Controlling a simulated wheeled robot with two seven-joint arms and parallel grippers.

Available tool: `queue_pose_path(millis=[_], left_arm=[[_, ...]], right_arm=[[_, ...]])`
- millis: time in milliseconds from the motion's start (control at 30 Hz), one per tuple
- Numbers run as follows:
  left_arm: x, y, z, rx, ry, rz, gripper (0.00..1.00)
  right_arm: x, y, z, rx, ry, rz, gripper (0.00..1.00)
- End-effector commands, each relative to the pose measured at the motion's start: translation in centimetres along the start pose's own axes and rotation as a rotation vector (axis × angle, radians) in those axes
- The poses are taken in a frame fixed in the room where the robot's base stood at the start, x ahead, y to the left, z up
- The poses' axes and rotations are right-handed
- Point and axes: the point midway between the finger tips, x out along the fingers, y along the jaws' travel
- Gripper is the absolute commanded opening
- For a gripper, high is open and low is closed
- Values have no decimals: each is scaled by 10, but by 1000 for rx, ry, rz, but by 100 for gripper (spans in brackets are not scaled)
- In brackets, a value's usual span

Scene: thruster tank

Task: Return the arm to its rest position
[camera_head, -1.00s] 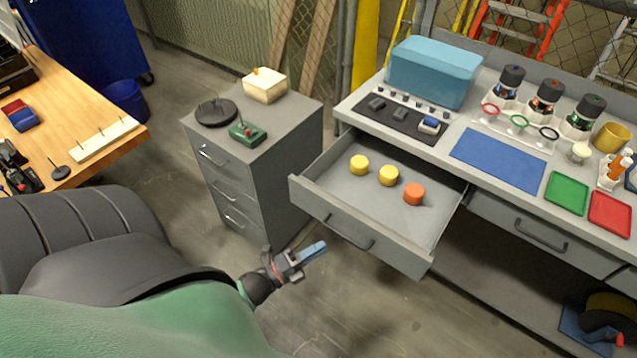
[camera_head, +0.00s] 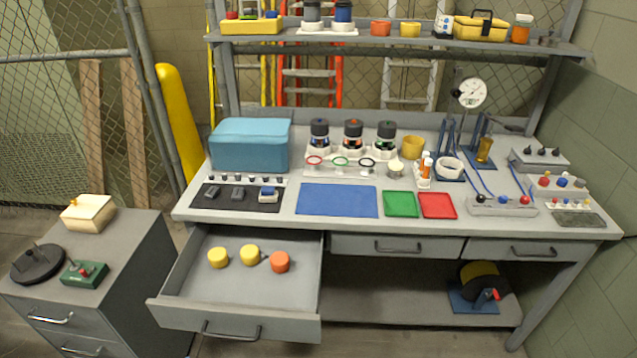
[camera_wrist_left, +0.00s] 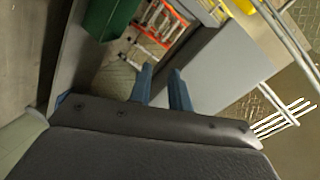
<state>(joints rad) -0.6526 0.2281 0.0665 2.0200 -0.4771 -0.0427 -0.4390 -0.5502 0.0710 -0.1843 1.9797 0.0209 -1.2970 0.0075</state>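My left gripper (camera_wrist_left: 162,72) shows only in the left wrist view. Its two blue fingers stand apart with a gap between them, and I see nothing held there. In the head view neither of my arms or grippers is visible. My right gripper is in no current view.
A grey drawer (camera_head: 187,309) stands pulled out under the workbench (camera_head: 270,217), with two yellow caps (camera_head: 218,257) and an orange cap (camera_head: 280,262) in it. A grey cabinet (camera_head: 140,262) stands to its left. A loaded shelf (camera_head: 560,46) hangs above the bench.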

Motion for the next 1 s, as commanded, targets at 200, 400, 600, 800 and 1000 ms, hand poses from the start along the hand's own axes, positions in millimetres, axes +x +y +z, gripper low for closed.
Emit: queue_pose_path(millis=[200, 400, 600, 800, 1000], left_arm=[[-13, 51, 44, -278, -316, 171, 19], [-43, 113, 58, -523, -611, 337, 19], [-78, 166, 45, -691, -850, 496, 19], [-103, 203, 17, -780, -995, 633, 19], [-116, 233, -28, -835, -1053, 772, 19]], right_arm=[[0, 0, 0, 0, 1, 0, 40], [0, 0, -1, 0, 1, 0, 40], [0, 0, -1, 0, 1, 0, 40], [0, 0, -1, 0, 1, 0, 40], [0, 0, -1, 0, 1, 0, 40]])
